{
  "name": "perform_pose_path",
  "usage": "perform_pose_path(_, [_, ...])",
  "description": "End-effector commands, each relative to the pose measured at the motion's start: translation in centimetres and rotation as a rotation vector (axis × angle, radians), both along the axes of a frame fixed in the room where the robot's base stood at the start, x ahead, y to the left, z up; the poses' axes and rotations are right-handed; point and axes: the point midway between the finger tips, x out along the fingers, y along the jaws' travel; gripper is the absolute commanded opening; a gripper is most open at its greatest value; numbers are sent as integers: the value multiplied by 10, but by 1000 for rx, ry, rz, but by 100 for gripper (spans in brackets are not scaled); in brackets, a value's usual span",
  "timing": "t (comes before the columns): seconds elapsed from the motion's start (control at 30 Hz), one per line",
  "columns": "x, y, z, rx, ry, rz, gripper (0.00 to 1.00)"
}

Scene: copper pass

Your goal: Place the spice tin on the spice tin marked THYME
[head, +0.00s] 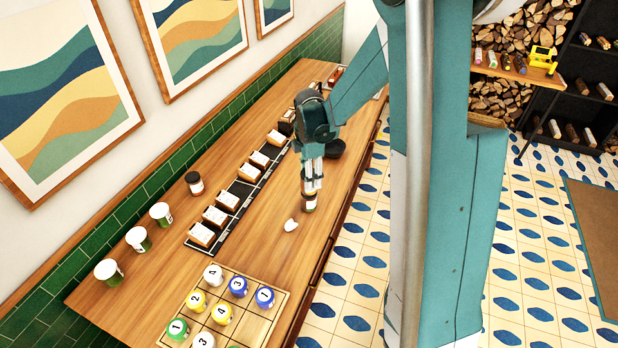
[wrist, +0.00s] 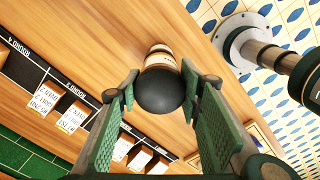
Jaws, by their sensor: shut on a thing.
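My gripper (head: 311,188) is over the wooden counter, pointing down, with its fingers shut on a spice tin (head: 309,204). In the wrist view, the tin's round dark lid (wrist: 160,91) lies between the green finger pads of my gripper (wrist: 160,105), with a pale and brown body beyond it. I cannot tell whether the tin clears the counter. A dark-lidded jar with a white label (head: 195,183) stands near the wall. Several white-topped tins with green sides (head: 161,214) stand in line with it. No marking THYME is readable, so I cannot tell which tin bears it.
A dark strip with labelled boxes (head: 215,217) runs along the counter (head: 262,245). A wooden tray with numbered balls (head: 262,328) is at the near end. A small white piece (head: 291,225) lies near my gripper, a dark bowl (head: 336,148) behind it.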

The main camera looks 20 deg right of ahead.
Motion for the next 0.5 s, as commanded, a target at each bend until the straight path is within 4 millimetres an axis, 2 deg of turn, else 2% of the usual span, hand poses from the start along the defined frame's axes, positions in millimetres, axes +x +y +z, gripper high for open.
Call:
perform_pose_path(0.17, [0, 0, -4, 0, 0, 0, 22])
perform_pose_path(0.2, [0, 0, -4, 0, 0, 0, 38])
perform_pose_path(0.3, [0, 0, -3, 0, 0, 0, 51])
perform_pose_path(0.5, [0, 0, -3, 0, 0, 0, 51])
